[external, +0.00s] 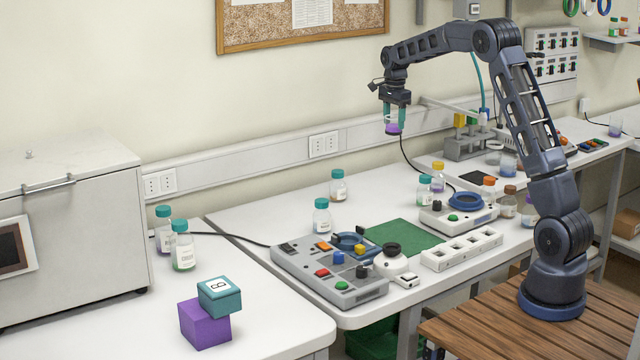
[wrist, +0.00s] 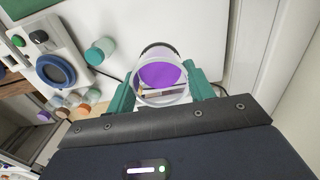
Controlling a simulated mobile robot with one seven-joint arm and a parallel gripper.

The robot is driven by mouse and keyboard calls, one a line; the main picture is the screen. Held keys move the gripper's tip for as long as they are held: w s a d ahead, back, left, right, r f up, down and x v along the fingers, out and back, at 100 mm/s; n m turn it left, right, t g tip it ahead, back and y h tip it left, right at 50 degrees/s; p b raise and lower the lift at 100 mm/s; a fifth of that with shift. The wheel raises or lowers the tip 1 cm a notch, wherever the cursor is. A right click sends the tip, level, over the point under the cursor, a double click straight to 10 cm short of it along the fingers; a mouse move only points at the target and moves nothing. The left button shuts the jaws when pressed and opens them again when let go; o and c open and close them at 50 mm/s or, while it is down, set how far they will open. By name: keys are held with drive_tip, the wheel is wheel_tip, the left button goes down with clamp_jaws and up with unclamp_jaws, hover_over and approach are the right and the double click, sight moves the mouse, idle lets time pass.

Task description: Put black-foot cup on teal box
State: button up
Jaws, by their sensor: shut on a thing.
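My gripper (external: 396,114) is raised high over the back of the right table, near the wall. Its teal fingers are shut on a clear cup with purple contents (external: 393,128). In the wrist view the cup (wrist: 160,76) sits between the two fingers (wrist: 161,90), and a dark rim shows at its far end. The teal box (external: 219,298) carries a white label on top and rests on a purple box (external: 204,326) on the left table, far to the left of and below my gripper. The boxes are not in the wrist view.
Teal-capped bottles (external: 183,248) stand behind the boxes, beside a white oven-like unit (external: 60,225). A grey control panel (external: 330,272) and more bottles (external: 321,217) occupy the right table. The left table's front is clear around the boxes.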

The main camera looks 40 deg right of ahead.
drive_tip(key=a+r+n, duration=0.3)
drive_tip(key=a, duration=1.6)
drive_tip(key=a+r+n, duration=0.2)
drive_tip(key=a+n, duration=0.2)
drive_tip(key=a, duration=1.4)
drive_tip(key=s+a+r+n, duration=0.2)
drive_tip(key=s+a, duration=0.4)
drive_tip(key=a, duration=0.7)
drive_tip(key=s+a+r+n, duration=0.2)
drive_tip(key=s+a, duration=0.4)
drive_tip(key=a, duration=0.7)
wheel_tip(320, 180, up, 5)
drive_tip(key=n, duration=0.7)
hover_over(218, 285)
wheel_tip(218, 285, down, 19)
drive_tip(key=shift+s+f, duration=0.1)
drive_tip(key=shift+f, duration=0.1)
